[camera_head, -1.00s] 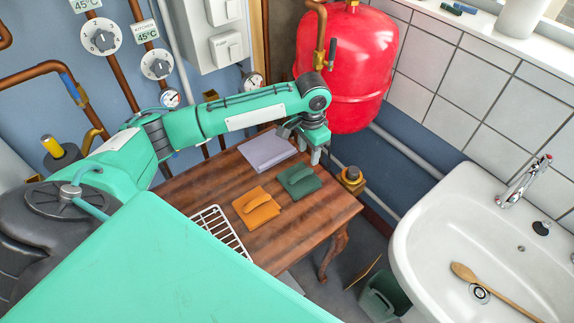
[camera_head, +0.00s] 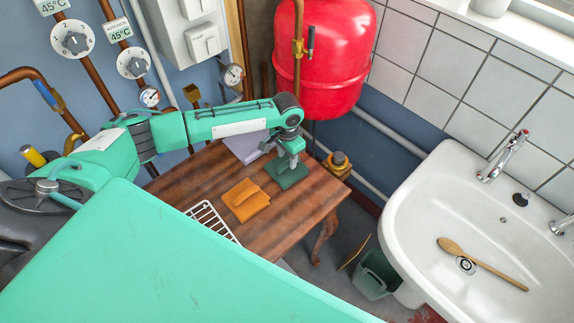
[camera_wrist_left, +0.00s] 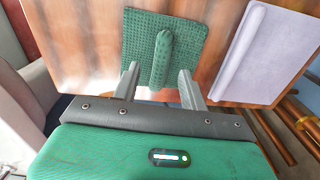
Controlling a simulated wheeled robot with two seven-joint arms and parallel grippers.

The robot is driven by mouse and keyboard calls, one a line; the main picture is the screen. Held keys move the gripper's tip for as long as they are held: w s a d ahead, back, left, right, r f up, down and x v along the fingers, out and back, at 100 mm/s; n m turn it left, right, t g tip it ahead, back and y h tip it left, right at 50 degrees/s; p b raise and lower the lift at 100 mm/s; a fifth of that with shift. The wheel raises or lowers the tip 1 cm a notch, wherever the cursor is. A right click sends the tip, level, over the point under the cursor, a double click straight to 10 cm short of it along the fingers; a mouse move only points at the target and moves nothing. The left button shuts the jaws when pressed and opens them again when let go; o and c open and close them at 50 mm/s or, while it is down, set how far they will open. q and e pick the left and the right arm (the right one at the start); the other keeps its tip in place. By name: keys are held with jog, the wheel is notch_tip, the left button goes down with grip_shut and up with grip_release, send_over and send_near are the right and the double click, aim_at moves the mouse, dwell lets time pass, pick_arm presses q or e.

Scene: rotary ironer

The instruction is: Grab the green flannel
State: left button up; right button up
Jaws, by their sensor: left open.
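The green flannel (camera_head: 286,174) lies folded on the wooden table, near its back right edge. In the left wrist view it is a textured green square (camera_wrist_left: 140,38) with a raised fold (camera_wrist_left: 162,58) standing up. My left gripper (camera_head: 288,160) is over the flannel, pointing down. In the left wrist view its open fingers (camera_wrist_left: 159,84) stand on either side of the raised fold, with a gap on both sides. Whether the fingertips touch the cloth, I cannot tell. My right gripper is not in view.
An orange folded cloth (camera_head: 246,199) and a wire rack (camera_head: 212,221) lie on the table (camera_head: 285,225). A lilac cloth (camera_head: 243,147) lies behind, partly hidden by my arm; it also shows in the wrist view (camera_wrist_left: 265,52). A red tank (camera_head: 322,60) stands behind, a sink (camera_head: 420,215) right.

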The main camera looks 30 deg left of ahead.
pick_arm(q)
jog(key=shift+f, duration=1.1)
grip_shut()
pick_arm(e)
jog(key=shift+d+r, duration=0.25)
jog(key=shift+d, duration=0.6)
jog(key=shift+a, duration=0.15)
